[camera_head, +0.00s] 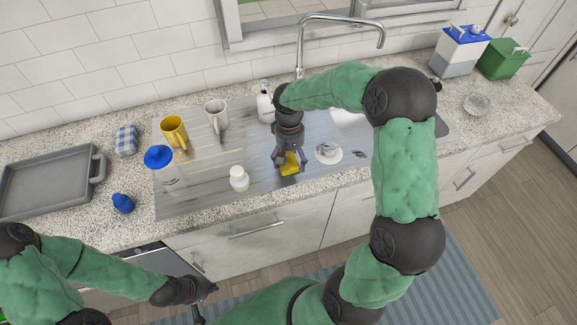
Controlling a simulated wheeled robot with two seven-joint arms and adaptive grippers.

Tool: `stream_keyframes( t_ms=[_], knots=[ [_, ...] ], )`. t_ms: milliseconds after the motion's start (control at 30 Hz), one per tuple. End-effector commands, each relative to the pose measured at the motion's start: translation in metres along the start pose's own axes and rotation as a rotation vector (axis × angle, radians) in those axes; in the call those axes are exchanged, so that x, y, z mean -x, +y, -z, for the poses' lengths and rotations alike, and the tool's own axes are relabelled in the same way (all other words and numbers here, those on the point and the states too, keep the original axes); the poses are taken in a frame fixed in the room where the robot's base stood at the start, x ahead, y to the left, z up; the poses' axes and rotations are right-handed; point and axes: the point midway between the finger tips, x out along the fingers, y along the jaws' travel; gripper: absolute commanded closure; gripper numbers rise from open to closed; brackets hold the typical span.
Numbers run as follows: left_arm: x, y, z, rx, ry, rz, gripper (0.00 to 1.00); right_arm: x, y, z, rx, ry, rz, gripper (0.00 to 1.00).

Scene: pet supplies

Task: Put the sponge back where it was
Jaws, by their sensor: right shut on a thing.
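A yellow sponge (290,167) is between the fingers of my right gripper (289,163), which is shut on it and points down. It is over the metal sink surface (222,176), near the front edge. I cannot tell whether the sponge touches the surface. My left gripper (204,299) is low at the bottom of the view, in front of the cabinets and away from the counter; its fingers are too unclear to judge.
A grey tray (96,165) is far left.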

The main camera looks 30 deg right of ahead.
Motion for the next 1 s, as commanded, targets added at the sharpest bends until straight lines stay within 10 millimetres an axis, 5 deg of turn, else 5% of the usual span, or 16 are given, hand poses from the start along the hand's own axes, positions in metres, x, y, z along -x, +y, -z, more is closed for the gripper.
stream_keyframes(
  t_ms=[300,733,767,800,1000],
  knots=[
    [-0.007,-0.003,0.000,0.000,0.000,0.000,1.00,-0.036,-0.007,0.007,0.001,-0.001,0.000,0.50],
    [-0.010,-0.003,0.000,0.000,0.000,0.000,1.00,-0.042,-0.007,0.008,0.001,0.000,0.000,0.50],
    [-0.009,-0.003,0.000,0.000,0.000,0.000,1.00,-0.041,-0.007,0.008,0.001,0.000,0.000,0.11],
    [-0.009,-0.003,0.000,0.000,0.000,0.000,1.00,-0.041,-0.007,0.008,0.001,0.000,0.000,0.00],
    [-0.009,-0.003,0.000,0.000,0.000,0.000,1.00,-0.041,-0.007,0.008,0.001,0.000,0.000,0.00]
  ],
)
